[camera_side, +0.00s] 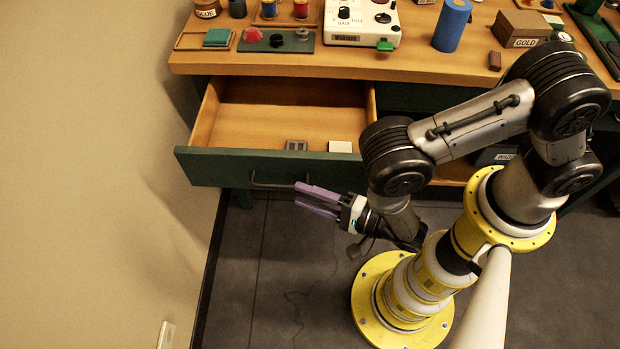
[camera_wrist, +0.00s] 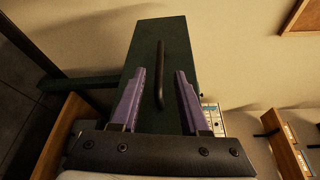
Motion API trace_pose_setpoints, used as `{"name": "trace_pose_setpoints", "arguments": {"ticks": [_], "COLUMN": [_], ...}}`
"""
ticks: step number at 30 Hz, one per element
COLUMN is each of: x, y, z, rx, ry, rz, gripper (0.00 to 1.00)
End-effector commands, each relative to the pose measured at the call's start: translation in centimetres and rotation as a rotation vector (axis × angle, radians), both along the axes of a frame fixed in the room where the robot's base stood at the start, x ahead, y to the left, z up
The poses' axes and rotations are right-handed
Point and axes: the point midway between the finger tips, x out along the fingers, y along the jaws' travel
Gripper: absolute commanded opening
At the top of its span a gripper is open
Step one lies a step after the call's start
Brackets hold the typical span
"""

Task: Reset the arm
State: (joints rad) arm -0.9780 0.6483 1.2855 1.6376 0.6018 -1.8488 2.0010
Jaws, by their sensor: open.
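My gripper (camera_side: 317,200) has two purple fingers and is in front of the open drawer, near its dark handle (camera_side: 272,183). In the wrist view my gripper (camera_wrist: 167,74) points at the green drawer front, and the handle (camera_wrist: 160,75) stands out between the fingertips in the picture. I cannot tell whether a finger touches the handle. The drawer (camera_side: 240,167) is pulled out from under the table and has a green front and wooden inside. My arm is folded, with the gripper low on the left.
The wooden table top (camera_side: 415,66) carries a white device (camera_side: 362,22), a blue cylinder (camera_side: 452,25), a box labelled GOLD (camera_side: 521,28) and a green tray (camera_side: 276,41). Two small blocks lie in the drawer, one grey (camera_side: 297,145), one pale (camera_side: 341,147). A wall (camera_side: 90,180) stands left.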

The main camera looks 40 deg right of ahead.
Motion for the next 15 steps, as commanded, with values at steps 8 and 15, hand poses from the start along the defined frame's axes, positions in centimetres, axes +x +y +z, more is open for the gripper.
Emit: {"name": "trace_pose_setpoints", "arguments": {"ticks": [8,15], "x": [2.5,10.2], "y": [3.3,8.0], "z": [2.0,10.3], "rx": [-0.027,-0.244], "ry": [-0.021,-0.023], "rz": [0.017,0.057], "gripper": [0.45,0.45]}}
